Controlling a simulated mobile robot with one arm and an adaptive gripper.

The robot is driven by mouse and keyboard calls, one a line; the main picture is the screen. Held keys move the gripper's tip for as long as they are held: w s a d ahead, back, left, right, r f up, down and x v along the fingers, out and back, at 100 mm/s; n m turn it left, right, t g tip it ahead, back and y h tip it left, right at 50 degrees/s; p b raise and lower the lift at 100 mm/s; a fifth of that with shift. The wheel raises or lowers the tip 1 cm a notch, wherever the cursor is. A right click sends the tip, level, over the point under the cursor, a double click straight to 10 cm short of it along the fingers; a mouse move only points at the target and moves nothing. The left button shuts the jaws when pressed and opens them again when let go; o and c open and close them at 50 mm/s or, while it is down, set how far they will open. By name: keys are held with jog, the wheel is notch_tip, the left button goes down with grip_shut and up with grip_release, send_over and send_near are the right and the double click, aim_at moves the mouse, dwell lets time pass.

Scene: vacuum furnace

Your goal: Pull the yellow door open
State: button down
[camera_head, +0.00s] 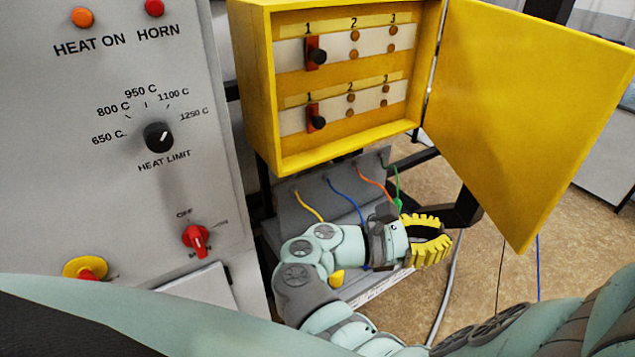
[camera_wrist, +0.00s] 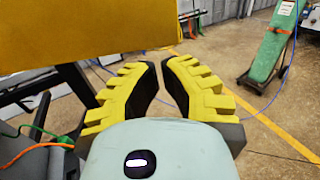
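The yellow door (camera_head: 530,110) is hinged on the right side of a yellow box (camera_head: 255,95) and stands swung out to the right, leaving the box interior exposed. In the wrist view a yellow panel, the door (camera_wrist: 80,35), fills the upper left. My gripper (camera_head: 446,240) is below the box and left of the door's lower corner, apart from the door. In the wrist view its two yellow ribbed fingers (camera_wrist: 162,66) have a narrow gap at the tips with nothing between them.
Inside the box are two rows of switches (camera_head: 317,57). A grey control panel (camera_head: 120,190) with knobs stands at left. Coloured cables (camera_head: 345,200) run below the box. Floor is free at right; a green stand (camera_wrist: 270,55) is farther off.

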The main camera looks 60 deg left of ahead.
aim_at(514, 227)
jog(key=x, duration=0.4)
jog(key=p+x, duration=0.1)
jog(key=x, duration=0.2)
jog(key=p+x, duration=0.1)
jog(key=x, duration=0.3)
jog(key=shift+w+r, duration=0.25)
jog(key=shift+w, duration=0.15)
jog(key=shift+w+d+f+p, duration=0.15)
jog(key=shift+w+d+p, duration=0.15)
jog(key=shift+w, duration=0.2)
jog(key=shift+w+d+y, duration=0.3)
jog(key=shift+w, duration=0.2)
jog(key=w+d+n+t+y+b, duration=0.1)
jog(key=w+d+n+y+b, duration=0.1)
jog(key=w, duration=1)
jog(key=w+d+n+t+y+b, duration=0.1)
jog(key=w+d+n+y+b, duration=0.2)
jog(key=w+y+b, duration=0.3)
jog(key=w+b, duration=0.1)
jog(key=w, duration=0.4)
jog(key=shift+w+n, duration=0.4)
